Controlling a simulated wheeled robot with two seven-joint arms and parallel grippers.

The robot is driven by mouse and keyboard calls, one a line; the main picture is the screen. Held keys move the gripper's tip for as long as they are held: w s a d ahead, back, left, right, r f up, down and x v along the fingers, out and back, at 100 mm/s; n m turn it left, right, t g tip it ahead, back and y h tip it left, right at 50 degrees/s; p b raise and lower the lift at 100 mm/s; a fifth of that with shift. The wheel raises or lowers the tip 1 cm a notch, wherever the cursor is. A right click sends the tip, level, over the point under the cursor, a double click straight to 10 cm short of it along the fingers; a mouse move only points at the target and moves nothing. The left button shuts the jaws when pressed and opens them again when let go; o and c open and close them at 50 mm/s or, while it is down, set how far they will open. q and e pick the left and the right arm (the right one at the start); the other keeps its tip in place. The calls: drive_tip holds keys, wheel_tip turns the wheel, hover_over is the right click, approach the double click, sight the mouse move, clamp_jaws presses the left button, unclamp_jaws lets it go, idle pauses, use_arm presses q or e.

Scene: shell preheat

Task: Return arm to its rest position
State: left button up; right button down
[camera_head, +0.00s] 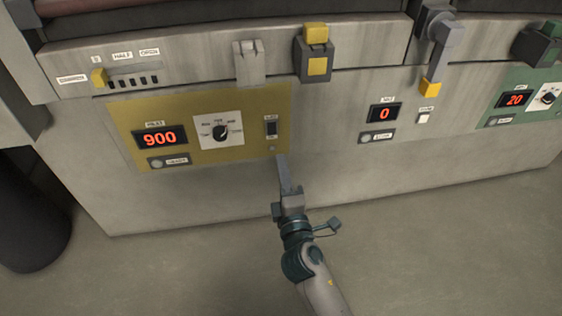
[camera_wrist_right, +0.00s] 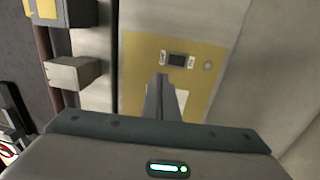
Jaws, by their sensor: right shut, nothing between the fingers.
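My right gripper (camera_head: 281,160) is shut and empty. It points up at the machine front, just below the lower right edge of the yellow control panel (camera_head: 180,110). In the right wrist view my shut fingers (camera_wrist_right: 160,80) stand before the same yellow panel (camera_wrist_right: 140,60), and I cannot tell the exact gap. The rocker switch (camera_head: 271,128) on the panel is a little above the fingertips in the head view. It also shows in the wrist view (camera_wrist_right: 177,59). My left gripper is in neither view.
The yellow panel's display (camera_head: 160,138) reads 900, beside a black dial (camera_head: 221,132). Another display (camera_head: 384,113) reads 0, and a green panel's display (camera_head: 515,99) reads 20. A yellow-tipped lever (camera_head: 431,86) and latch (camera_head: 316,62) stick out above. The floor (camera_head: 190,265) in front is clear.

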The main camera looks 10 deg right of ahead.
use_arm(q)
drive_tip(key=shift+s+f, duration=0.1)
use_arm(e)
drive_tip(key=shift+d, duration=0.1)
